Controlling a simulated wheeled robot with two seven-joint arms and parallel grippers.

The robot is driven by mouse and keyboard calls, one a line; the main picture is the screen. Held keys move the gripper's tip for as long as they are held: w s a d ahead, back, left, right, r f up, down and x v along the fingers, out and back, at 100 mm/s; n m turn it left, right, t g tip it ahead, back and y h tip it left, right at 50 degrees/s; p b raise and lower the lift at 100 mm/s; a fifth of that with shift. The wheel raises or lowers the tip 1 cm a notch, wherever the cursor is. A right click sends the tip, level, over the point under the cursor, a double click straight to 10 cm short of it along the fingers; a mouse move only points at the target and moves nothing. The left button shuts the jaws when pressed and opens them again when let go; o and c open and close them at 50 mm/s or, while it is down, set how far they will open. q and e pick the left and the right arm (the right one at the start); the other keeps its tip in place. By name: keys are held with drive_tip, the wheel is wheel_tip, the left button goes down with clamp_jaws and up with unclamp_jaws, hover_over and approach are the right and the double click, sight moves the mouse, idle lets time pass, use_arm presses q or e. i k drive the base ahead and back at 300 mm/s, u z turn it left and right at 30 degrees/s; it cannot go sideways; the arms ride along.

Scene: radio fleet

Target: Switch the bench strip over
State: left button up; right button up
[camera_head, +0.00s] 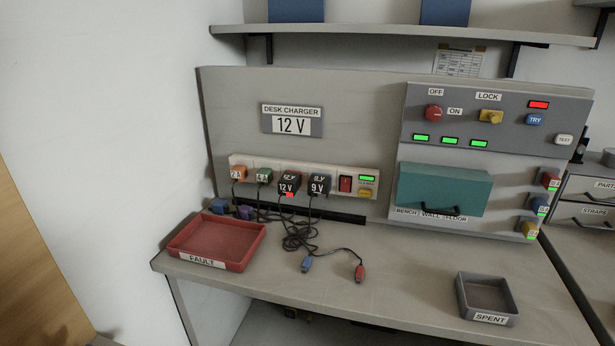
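A pale power strip (334,179) is fixed low on the grey back panel. It holds an orange plug (238,173), a green plug (264,175), a dark plug marked 12 V (289,183) with a red light, and a dark plug marked 9 V (319,184). At its right end are a red switch (345,184), a green-lit display (366,178) and a yellow button (365,193). Dark leads tangle below, ending in a blue connector (306,264) and a red connector (359,273) on the bench. A sign (291,126) reads DESK CHARGER 12 V. Neither gripper is in view.
A red FAULT tray (212,262) and grey SPENT tray (489,318) stand on the bench (420,282). The right panel has a red knob (433,113), yellow LOCK knob (491,117), blue TRY button (535,120) and closed teal cover (444,188).

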sight(345, 186)
drive_tip(key=u, duration=0.4)
drive_tip(key=k, duration=0.95)
drive_tip(key=u, duration=0.6)
drive_tip(key=k, duration=0.35)
drive_tip(key=z, duration=0.7)
drive_tip(key=i, duration=0.65)
drive_tip(key=z, duration=0.6)
drive_tip(key=i, duration=0.9)
drive_tip(key=u, duration=0.4)
